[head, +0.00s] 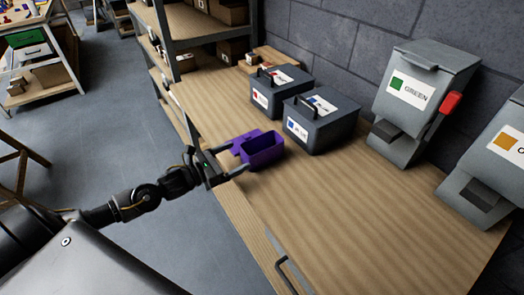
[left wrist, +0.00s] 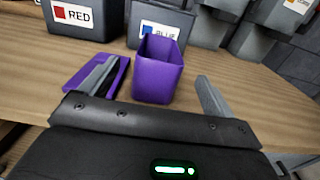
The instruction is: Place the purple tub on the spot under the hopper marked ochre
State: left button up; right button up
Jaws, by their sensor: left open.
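The purple tub (head: 264,152) stands upright and open-topped on the wooden bench, and its inside looks empty. A flat purple piece (head: 240,141) lies against its left side; both also show in the left wrist view, the tub (left wrist: 160,85) and the flat piece (left wrist: 118,80). My left gripper (head: 232,161) is open and empty at the tub's near side, its fingers spread wider than the tub in the left wrist view (left wrist: 155,88). A hopper with an orange square (head: 497,150) stands at the right edge, its label cut off. My right gripper is out of view.
A GREEN hopper (head: 422,98) with a red side part stands left of the orange-marked one. Two lidded grey boxes, red-marked (head: 279,92) and blue-marked (head: 321,123), stand just behind the tub. The bench (head: 360,220) is clear between tub and hoppers.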

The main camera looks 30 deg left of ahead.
aim_at(244, 152)
pick_arm(q)
jog(key=x, duration=0.2)
jog(key=shift+w+d, duration=0.15)
jog(key=shift+w, duration=0.2)
jog(key=shift+w+d, duration=0.1)
jog(key=shift+w, duration=0.05)
jog(key=shift+p, duration=0.4)
jog(key=p+x, duration=0.2)
jog(key=x, duration=0.2)
jog(key=shift+w+d+r+p, duration=0.1)
jog(key=shift+w+d+p, duration=0.05)
jog(key=shift+w+p, duration=0.15)
jog(key=shift+w+d, duration=0.15)
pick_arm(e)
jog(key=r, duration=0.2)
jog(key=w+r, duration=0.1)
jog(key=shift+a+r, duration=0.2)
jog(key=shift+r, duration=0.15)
pick_arm(q)
jog(key=shift+c, duration=0.3)
jog(key=c, duration=1.1)
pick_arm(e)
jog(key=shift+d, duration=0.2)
